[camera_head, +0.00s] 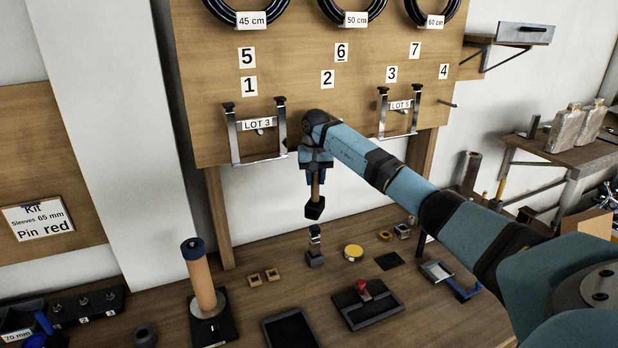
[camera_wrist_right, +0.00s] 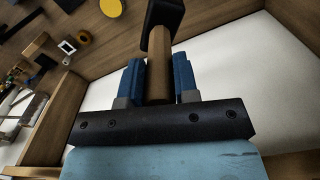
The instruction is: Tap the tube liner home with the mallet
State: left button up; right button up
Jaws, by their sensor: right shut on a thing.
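My right gripper (camera_head: 316,176) is shut on the wooden handle of the mallet (camera_head: 314,208) and holds it in the air above the bench, black head hanging down. In the right wrist view, the blue fingers (camera_wrist_right: 159,80) sit either side of the mallet's handle (camera_wrist_right: 159,62), and its dark head (camera_wrist_right: 164,14) is at the top. A tan tube (camera_head: 203,286) stands upright on a black base at the left of the bench. A dark blue ring, which looks like the tube liner (camera_head: 193,245), sits at its top. The mallet is well right of the tube, apart from it. My left gripper is not in view.
A wooden board (camera_head: 300,80) with hooks and numbers stands behind the bench. The bench holds a yellow disc (camera_head: 353,252), a dark tray with a red knob (camera_head: 368,306), small wooden blocks (camera_head: 263,277) and a black block with pegs (camera_head: 84,303). The air between mallet and tube looks clear.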

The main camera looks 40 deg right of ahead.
aim_at(315, 189)
jog(key=shift+w+d+f, duration=0.3)
jog(key=shift+w+d, duration=0.15)
jog(key=shift+w, duration=0.2)
jog(key=shift+s+f+b, duration=0.25)
jog(key=shift+f+b, duration=0.25)
jog(key=shift+b, duration=0.1)
jog(key=shift+w+f+b, duration=0.1)
jog(key=shift+f+b, duration=0.8)
jog(key=shift+f, duration=0.65)
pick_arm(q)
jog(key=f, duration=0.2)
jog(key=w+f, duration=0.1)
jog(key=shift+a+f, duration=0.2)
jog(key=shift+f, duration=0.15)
pick_arm(e)
jog(key=shift+f, duration=0.1)
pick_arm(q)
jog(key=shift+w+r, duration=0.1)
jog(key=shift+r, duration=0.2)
